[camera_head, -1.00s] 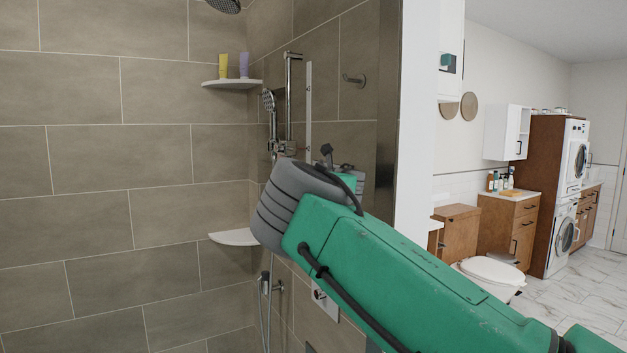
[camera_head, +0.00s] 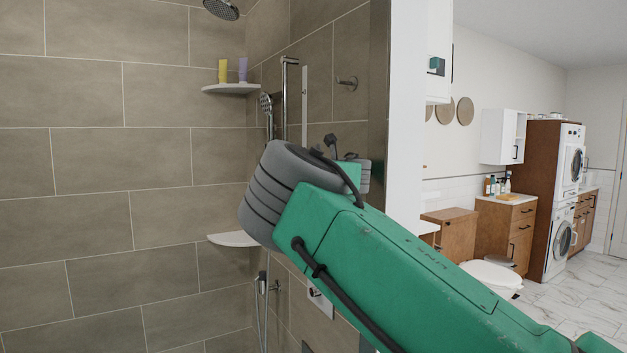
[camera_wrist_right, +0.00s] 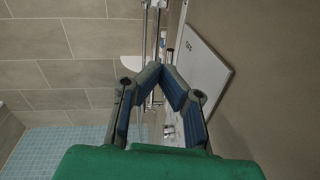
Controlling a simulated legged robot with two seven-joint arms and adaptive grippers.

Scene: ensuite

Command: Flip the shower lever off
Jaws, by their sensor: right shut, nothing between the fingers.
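The shower control plate (camera_head: 318,300) with a small round knob is on the right shower wall in the head view, partly covered by my green arm. In the right wrist view a pale rectangular plate (camera_wrist_right: 203,72) lies just right of my right gripper (camera_wrist_right: 161,68); its lever is not clearly seen. A small chrome fitting (camera_wrist_right: 168,131) shows behind the fingers. The right gripper's fingertips meet with nothing between them, and I cannot tell whether they touch the plate. In the head view my arm hides the fingers. My left gripper is not in view.
A hand shower (camera_head: 266,104) hangs on a rail (camera_head: 285,95). An upper corner shelf (camera_head: 231,89) holds two bottles, and a lower shelf (camera_head: 233,239) is close to my arm. A white wall end (camera_head: 407,120) stands right of the shower. A toilet (camera_head: 492,275) is beyond.

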